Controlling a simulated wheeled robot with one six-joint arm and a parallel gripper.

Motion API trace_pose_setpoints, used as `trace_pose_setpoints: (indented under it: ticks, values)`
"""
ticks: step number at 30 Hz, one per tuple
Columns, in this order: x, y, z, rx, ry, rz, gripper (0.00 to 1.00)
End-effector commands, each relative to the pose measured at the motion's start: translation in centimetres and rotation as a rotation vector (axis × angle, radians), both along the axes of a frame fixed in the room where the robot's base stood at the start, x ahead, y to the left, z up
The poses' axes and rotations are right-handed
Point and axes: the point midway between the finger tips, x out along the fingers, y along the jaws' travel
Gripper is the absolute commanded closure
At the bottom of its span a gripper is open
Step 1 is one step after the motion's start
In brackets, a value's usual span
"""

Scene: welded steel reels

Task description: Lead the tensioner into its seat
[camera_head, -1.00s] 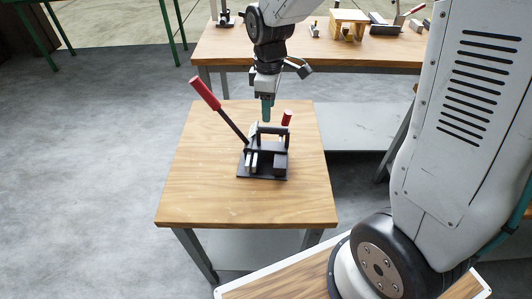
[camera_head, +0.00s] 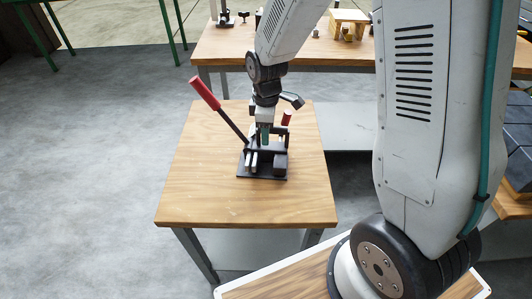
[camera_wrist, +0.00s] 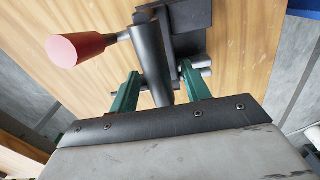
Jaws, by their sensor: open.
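A black metal device (camera_head: 262,177), which I take to be the tensioner or its seat, stands on the small wooden table. I cannot tell the two parts apart. A long lever with a red grip (camera_head: 205,93) leans up to the left from it, and a short red handle (camera_head: 286,118) stands at its back right. My gripper (camera_head: 265,138) points down over the device. In the wrist view my open green fingers (camera_wrist: 160,72) stand on either side of a dark cylinder (camera_wrist: 150,58). A red knob (camera_wrist: 78,49) is left of it. Contact cannot be told.
The small wooden table (camera_head: 195,195) is bare around the device. A long wooden bench (camera_head: 225,48) behind it carries a wooden block stand (camera_head: 348,20) and small parts. Another table with dark panels (camera_head: 518,150) is at the right edge. Grey floor lies open at the left.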

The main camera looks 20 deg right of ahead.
Motion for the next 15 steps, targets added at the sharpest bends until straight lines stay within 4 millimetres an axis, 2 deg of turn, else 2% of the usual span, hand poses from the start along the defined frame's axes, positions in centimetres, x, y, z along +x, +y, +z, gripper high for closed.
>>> trace_pose_setpoints:
  ticks: [2, 6, 7, 15]
  values:
    - [0.0, -0.01, 0.01, 0.0, 0.0, 0.0, 0.55]
    - [0.0, -0.01, 0.02, 0.0, 0.0, 0.0, 0.94]
    - [0.0, -0.01, 0.02, 0.0, 0.0, 0.0, 1.0]
    - [0.0, -0.01, 0.04, 0.0, 0.0, 0.0, 1.0]
